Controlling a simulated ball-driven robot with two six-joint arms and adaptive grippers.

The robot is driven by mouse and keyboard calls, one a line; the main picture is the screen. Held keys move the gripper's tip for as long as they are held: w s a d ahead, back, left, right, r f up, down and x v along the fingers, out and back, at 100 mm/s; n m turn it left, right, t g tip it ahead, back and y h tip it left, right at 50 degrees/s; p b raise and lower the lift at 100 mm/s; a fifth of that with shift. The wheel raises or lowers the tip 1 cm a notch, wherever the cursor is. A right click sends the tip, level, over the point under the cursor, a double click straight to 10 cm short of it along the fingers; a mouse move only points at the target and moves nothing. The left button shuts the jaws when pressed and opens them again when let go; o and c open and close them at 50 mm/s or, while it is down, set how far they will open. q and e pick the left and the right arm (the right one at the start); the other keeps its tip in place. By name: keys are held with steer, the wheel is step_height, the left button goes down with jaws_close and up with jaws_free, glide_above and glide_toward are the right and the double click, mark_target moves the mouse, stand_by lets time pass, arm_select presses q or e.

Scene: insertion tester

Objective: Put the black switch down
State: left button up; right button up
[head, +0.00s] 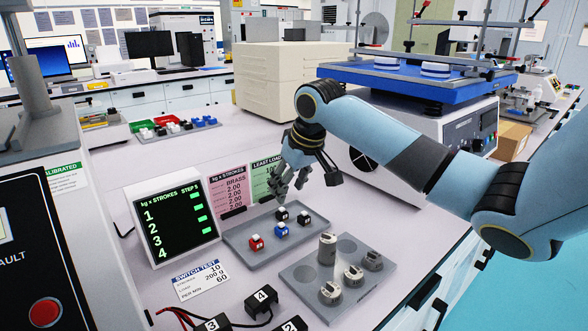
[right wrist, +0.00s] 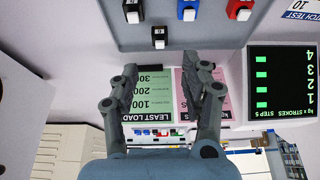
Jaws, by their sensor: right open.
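A grey tray (head: 240,250) holds a red switch (head: 256,243), a blue switch (head: 281,230) and two black switches. One black switch (head: 282,214) sits at the back of the tray, and the other black switch (head: 304,218) sits to its right. My right gripper (head: 287,194) is open and empty, just above and behind the back black switch. In the right wrist view, that back black switch (right wrist: 158,37) stands on the tray beyond the spread fingertips (right wrist: 168,75), apart from them. My left gripper is not in view.
A grey plate (head: 300,288) with metal weights (head: 327,248) lies right of the tray. A step display (head: 173,222) stands left. Pink (head: 228,190) and green cards stand behind. Black numbered blocks (head: 261,299) with cables lie in front. A shaker machine (head: 430,125) stands behind right.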

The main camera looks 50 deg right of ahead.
steer(key=v, duration=0.4)
steer(key=shift+s+r, duration=0.1)
steer(key=shift+r, duration=0.2)
stand_by(0.3)
